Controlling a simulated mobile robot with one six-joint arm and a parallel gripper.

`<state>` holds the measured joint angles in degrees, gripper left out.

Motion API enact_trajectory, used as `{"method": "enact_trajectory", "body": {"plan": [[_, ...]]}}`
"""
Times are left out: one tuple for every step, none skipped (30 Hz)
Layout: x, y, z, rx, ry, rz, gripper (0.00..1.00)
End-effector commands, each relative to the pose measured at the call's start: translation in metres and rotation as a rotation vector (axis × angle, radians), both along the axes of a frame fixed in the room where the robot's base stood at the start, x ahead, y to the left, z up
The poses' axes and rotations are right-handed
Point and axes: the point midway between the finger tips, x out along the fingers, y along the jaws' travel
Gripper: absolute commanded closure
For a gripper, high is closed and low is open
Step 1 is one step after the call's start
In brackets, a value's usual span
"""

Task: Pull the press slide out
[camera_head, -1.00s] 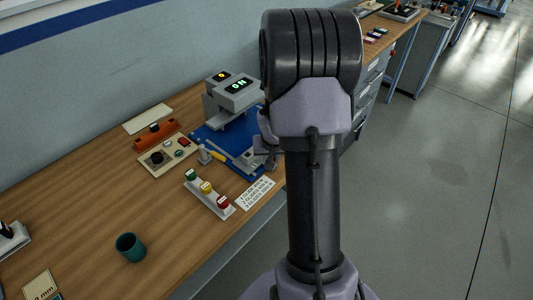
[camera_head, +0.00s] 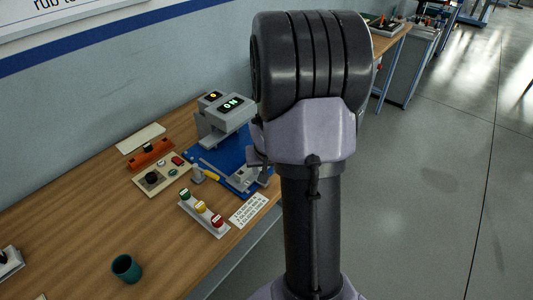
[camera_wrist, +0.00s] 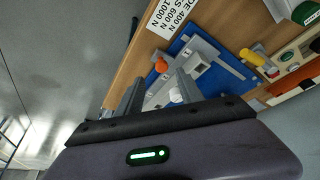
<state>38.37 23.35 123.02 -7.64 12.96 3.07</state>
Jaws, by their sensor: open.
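The grey press (camera_head: 224,116) stands on a blue base plate (camera_head: 229,155) at the bench's edge, with a green "ON" display. A grey slide-like block (camera_head: 243,176) lies on the plate in front of it, partly hidden by my arm. In the wrist view this grey block (camera_wrist: 197,62) lies on the blue plate, with an orange knob (camera_wrist: 161,65) and a white round part (camera_wrist: 177,95) near it. My gripper (camera_wrist: 158,90) is open, its two fingers pointing toward these parts. I cannot tell whether they touch. In the head view my arm hides most of the gripper.
Beside the plate are a yellow-handled tool (camera_head: 211,175), a control box (camera_head: 161,175), an orange holder (camera_head: 151,153) and a strip of coloured buttons (camera_head: 202,211). A printed card (camera_head: 249,210) lies near the edge. A teal cup (camera_head: 126,268) stands left. Open floor lies right.

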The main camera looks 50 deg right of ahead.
Motion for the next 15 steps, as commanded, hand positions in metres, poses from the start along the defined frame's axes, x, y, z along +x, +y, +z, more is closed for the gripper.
{"method": "enact_trajectory", "body": {"plan": [[-0.004,0.004,0.023,-0.002,-0.002,0.0,0.56],[-0.007,0.006,0.033,-0.002,-0.003,-0.001,0.56],[-0.011,0.01,0.045,-0.002,-0.003,-0.001,0.56],[-0.014,0.012,0.053,-0.002,-0.003,-0.001,0.56],[-0.017,0.014,0.061,-0.002,-0.003,-0.001,0.56],[-0.02,0.017,0.071,-0.002,-0.003,-0.001,0.56],[-0.022,0.019,0.077,0.0,-0.001,-0.002,0.56],[-0.024,0.021,0.083,0.0,-0.001,-0.001,0.56],[-0.027,0.023,0.089,0.001,0.0,-0.002,0.56],[-0.028,0.024,0.093,0.001,0.0,-0.002,0.56],[-0.029,0.025,0.097,-0.001,0.0,-0.001,0.56],[-0.03,0.026,0.099,0.0,0.001,0.0,0.56],[-0.031,0.027,0.101,0.0,0.001,0.0,0.56],[-0.032,0.027,0.102,0.001,0.002,-0.001,0.56],[-0.032,0.028,0.103,0.001,0.002,-0.001,0.56]]}}
